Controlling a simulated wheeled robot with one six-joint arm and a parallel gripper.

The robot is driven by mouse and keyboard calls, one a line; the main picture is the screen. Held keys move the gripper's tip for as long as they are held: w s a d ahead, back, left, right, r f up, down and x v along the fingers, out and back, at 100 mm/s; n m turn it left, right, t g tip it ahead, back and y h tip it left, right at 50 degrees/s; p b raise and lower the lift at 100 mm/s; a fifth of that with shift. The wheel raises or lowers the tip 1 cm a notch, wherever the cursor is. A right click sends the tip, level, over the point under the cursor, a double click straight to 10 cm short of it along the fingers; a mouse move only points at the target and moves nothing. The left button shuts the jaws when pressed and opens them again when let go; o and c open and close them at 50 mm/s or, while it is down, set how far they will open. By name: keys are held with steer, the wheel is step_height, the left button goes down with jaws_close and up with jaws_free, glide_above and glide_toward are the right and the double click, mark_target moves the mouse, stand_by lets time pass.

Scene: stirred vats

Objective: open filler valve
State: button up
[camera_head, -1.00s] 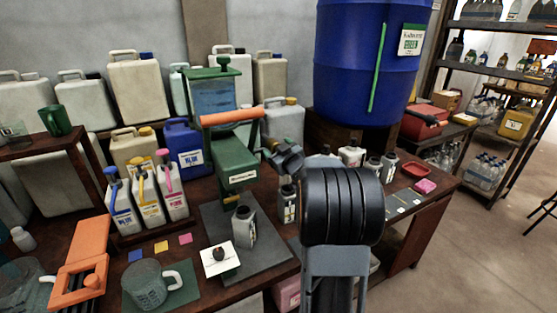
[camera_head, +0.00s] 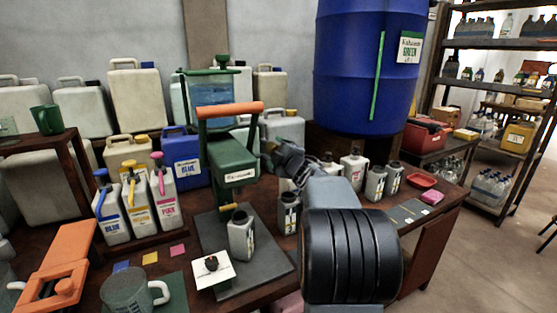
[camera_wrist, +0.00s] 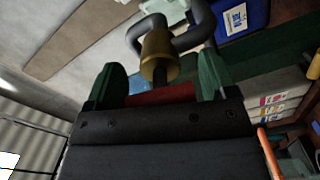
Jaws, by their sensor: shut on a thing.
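The filler (camera_head: 233,165) is a green body with a clear blue tank (camera_head: 213,92) above it and an orange crossbar handle (camera_head: 231,109). An open grey bottle (camera_head: 242,238) stands upright below it on a dark plate. My gripper (camera_head: 268,156) is at the filler's right side, at about the height of its body. In the wrist view a brass-coloured fitting (camera_wrist: 158,56) with a curved grey pipe shows between the green fingers of my gripper (camera_wrist: 160,82). My gripper is shut on it; the exact contact is hard to make out.
Pump bottles (camera_head: 137,202) and a blue jug (camera_head: 182,158) stand left of the filler. Several grey bottles (camera_head: 376,183) and a red dish (camera_head: 421,180) are to the right. A big blue drum (camera_head: 350,70) stands behind.

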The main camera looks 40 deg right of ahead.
steer(key=shift+n+b, duration=0.5)
steer(key=shift+n, duration=0.3)
steer(key=o, duration=0.8)
steer(key=s, duration=0.4)
steer(key=s+a, duration=0.1)
steer(key=s, duration=0.4)
steer(key=s+a+p, duration=0.1)
steer(key=s, duration=0.3)
steer(key=shift+s, duration=0.35)
steer(key=shift+d, duration=0.1)
